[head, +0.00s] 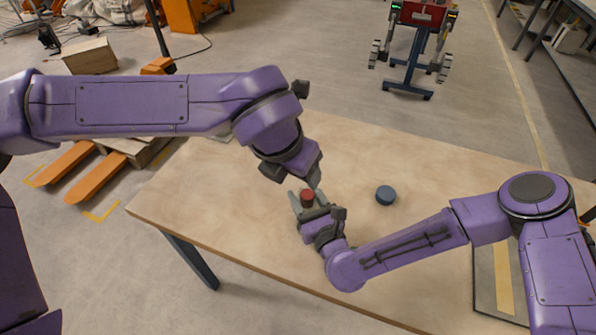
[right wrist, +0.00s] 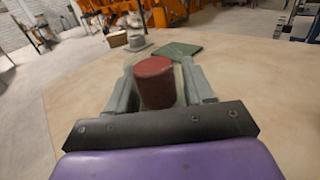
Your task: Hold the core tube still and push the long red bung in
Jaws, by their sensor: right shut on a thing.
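The red bung (head: 308,196) stands upright between the fingers of my right gripper (head: 309,203), with a good length of it showing in the right wrist view (right wrist: 155,84). The core tube is not clearly visible; the place below the bung, where my right gripper is shut, is hidden by its fingers and palm. In the right wrist view my right gripper (right wrist: 160,85) has one finger on each side of the bung. My left gripper (head: 312,181) comes down from the upper left, close above and behind the bung in the head view. Whether its fingers are apart is unclear.
A flat green piece (right wrist: 177,49) lies behind the bung. A dark tray (head: 485,270) is at the right, partly behind my right arm. Much of the tabletop is clear.

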